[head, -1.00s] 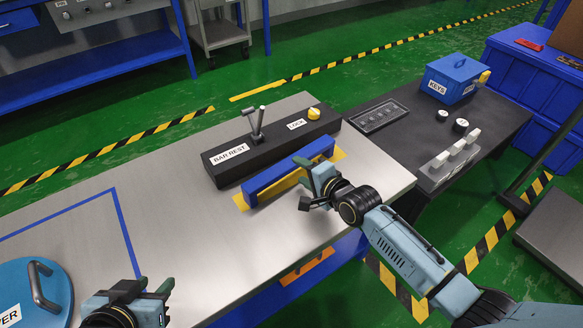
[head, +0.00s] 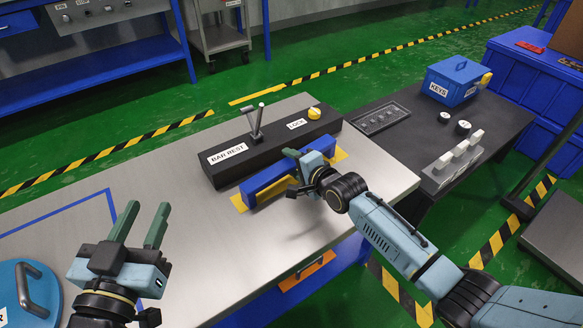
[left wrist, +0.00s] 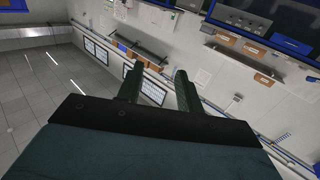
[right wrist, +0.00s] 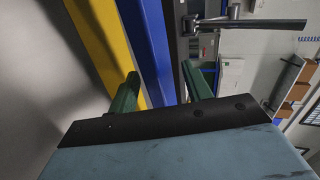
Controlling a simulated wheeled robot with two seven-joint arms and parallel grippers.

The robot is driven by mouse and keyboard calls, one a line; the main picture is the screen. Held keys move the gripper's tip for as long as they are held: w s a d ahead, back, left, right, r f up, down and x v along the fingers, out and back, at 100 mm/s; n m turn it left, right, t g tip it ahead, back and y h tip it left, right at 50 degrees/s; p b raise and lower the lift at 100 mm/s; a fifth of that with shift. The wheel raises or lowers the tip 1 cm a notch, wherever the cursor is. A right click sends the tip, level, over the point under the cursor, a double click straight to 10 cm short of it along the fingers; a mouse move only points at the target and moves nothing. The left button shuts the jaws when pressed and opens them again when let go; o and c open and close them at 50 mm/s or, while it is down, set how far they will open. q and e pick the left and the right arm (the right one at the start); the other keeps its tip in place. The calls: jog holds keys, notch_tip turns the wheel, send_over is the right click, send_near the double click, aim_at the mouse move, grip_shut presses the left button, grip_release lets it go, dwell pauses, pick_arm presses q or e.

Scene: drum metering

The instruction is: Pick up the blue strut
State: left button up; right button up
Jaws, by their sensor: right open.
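The blue strut (head: 263,184) lies on the steel table, along the front of the black BAR REST block, over a yellow marking (head: 239,203). My right gripper (head: 295,173) is at the strut's right part, with its jaws open. In the right wrist view the strut (right wrist: 155,45) runs up between the two green fingers; I cannot tell whether either finger touches it. My left gripper (head: 141,222) is open and empty, raised above the table's left part with its fingers pointing up. The left wrist view shows only the far room between its fingers (left wrist: 158,85).
The black block (head: 225,165) carries a lever (head: 256,122) and a yellow LOCK knob (head: 314,113). A blue round lid with a handle (head: 28,290) is at the lower left. A dark side table holds a blue KEYS box (head: 455,80). The table's middle is clear.

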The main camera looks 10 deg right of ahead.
pick_arm(q)
jog(key=shift+s+d+r+t+h, duration=0.15)
jog(key=shift+r+t, duration=0.2)
jog(key=shift+r, duration=0.25)
jog(key=shift+w+d+r+t+h, duration=0.15)
jog(key=shift+r+t, duration=0.2)
jog(key=shift+r, duration=0.2)
pick_arm(e)
jog(key=shift+w+a+f, duration=0.15)
jog(key=shift+w+a, duration=0.05)
jog(key=shift+w, duration=0.2)
pick_arm(q)
jog(key=shift+s+a, duration=0.1)
pick_arm(e)
grip_shut()
